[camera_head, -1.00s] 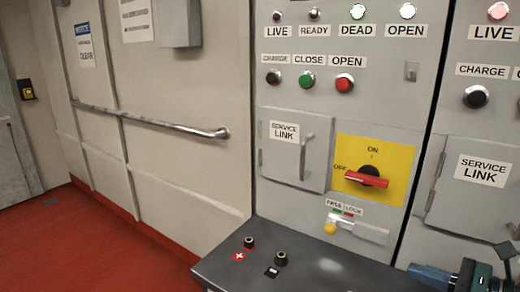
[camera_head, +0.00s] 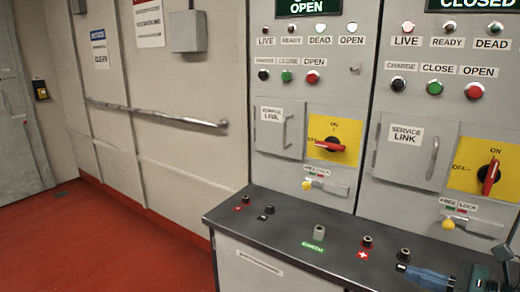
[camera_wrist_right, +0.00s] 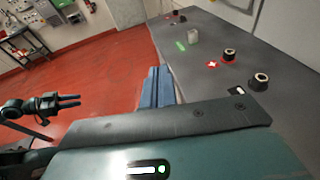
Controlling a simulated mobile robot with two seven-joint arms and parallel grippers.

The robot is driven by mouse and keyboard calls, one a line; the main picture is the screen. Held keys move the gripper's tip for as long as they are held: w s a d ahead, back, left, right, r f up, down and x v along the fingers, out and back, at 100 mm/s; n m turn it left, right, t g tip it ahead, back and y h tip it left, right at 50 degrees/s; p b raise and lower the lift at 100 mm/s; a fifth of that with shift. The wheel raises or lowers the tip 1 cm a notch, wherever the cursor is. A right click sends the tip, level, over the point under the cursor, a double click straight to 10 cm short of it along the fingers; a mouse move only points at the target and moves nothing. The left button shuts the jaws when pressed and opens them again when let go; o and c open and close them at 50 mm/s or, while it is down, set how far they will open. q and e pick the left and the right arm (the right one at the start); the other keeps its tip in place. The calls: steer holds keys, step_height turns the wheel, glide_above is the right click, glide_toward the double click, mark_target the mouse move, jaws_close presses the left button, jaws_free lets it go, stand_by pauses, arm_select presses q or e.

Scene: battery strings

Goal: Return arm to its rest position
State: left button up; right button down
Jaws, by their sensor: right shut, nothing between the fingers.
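My right gripper (camera_head: 424,278) is at the bottom right of the head view, over or beside the front edge of the dark bench. Its blue fingers are shut and empty; they also show in the right wrist view (camera_wrist_right: 154,86) beyond the dark wrist plate, beside the bench edge with red floor beyond. A black two-pronged end (camera_wrist_right: 62,101) at the left of the wrist view looks like my left gripper; its opening is unclear. My left arm does not show in the head view.
A dark bench (camera_head: 290,222) carries several terminals and a grey post (camera_head: 319,232) by a green label. Behind it stand grey cabinets with red rotary handles (camera_head: 331,145) (camera_head: 490,176). A handrail (camera_head: 160,115) runs along the left wall. The red floor (camera_head: 100,245) at left is clear.

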steer(key=s+a+f+m+t+h+p, duration=0.3)
steer(key=f+m, duration=0.4)
steer(key=m, duration=0.7)
steer(key=s+a+f+m+h, duration=0.3)
steer(key=f+m, duration=0.4)
steer(key=m, duration=0.7)
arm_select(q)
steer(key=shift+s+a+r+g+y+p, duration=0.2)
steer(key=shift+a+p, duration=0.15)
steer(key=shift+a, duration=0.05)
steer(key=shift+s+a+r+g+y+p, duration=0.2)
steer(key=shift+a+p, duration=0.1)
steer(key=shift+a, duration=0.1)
arm_select(e)
steer(key=s+a+f+m+g+h, duration=0.1)
steer(key=s+a+f+m+g, duration=0.3)
steer(key=s+a+f+m, duration=0.3)
steer(key=a+m, duration=0.5)
steer(key=m, duration=0.1)
steer(key=shift+a, duration=0.35)
